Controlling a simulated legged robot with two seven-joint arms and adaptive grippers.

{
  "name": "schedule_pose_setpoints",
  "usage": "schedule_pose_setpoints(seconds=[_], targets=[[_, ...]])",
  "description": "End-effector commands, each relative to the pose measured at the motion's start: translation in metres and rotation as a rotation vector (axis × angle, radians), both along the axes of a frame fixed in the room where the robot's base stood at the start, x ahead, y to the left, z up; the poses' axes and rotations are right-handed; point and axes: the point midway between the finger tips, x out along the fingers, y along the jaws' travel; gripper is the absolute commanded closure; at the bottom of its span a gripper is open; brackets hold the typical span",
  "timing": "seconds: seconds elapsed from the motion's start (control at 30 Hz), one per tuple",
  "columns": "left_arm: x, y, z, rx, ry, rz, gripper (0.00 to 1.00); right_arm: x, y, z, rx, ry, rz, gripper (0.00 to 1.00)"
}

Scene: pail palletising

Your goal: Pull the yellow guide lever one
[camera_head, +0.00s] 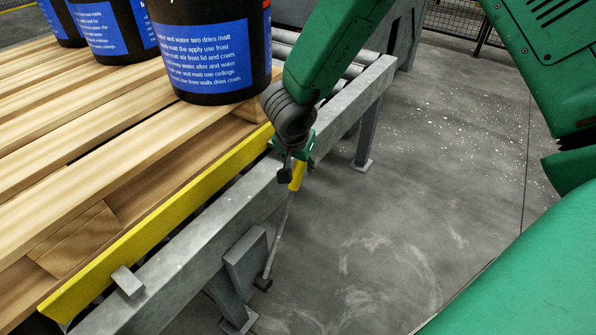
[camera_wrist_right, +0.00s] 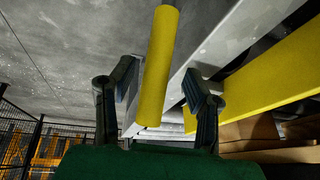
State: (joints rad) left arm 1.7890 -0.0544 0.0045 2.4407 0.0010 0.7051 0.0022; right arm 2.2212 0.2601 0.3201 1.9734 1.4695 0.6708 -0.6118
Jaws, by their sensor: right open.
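The guide lever is a thin grey rod with a yellow handle (camera_head: 297,176), beside the grey conveyor frame in the head view. Its rod slants down to a dark foot near the frame's leg. My right gripper (camera_head: 288,168) is at the handle, and my wrist hides part of it. In the right wrist view the yellow handle (camera_wrist_right: 158,65) appears between the two dark fingers of the open right gripper (camera_wrist_right: 160,72), with gaps on both sides. I cannot tell whether a finger touches it. My left gripper is not in view.
A yellow guide rail (camera_head: 160,225) runs along the pallet's edge, inside the grey conveyor frame (camera_head: 195,240). Black pails with blue labels (camera_head: 205,60) stand on the wooden pallet (camera_head: 100,170). The concrete floor (camera_head: 420,170) to the right is clear.

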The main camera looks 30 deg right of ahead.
Motion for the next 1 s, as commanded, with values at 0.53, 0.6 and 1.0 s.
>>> schedule_pose_setpoints(seconds=[0.53,0.6,1.0], targets=[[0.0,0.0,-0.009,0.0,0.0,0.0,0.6,0.006,-0.005,-0.02,0.0,0.0,0.0,0.6],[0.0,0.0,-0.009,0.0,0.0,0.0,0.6,0.006,-0.006,-0.02,0.0,0.0,0.0,0.85],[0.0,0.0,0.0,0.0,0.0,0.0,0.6,0.013,0.001,-0.014,-0.017,-0.01,0.003,1.0]])
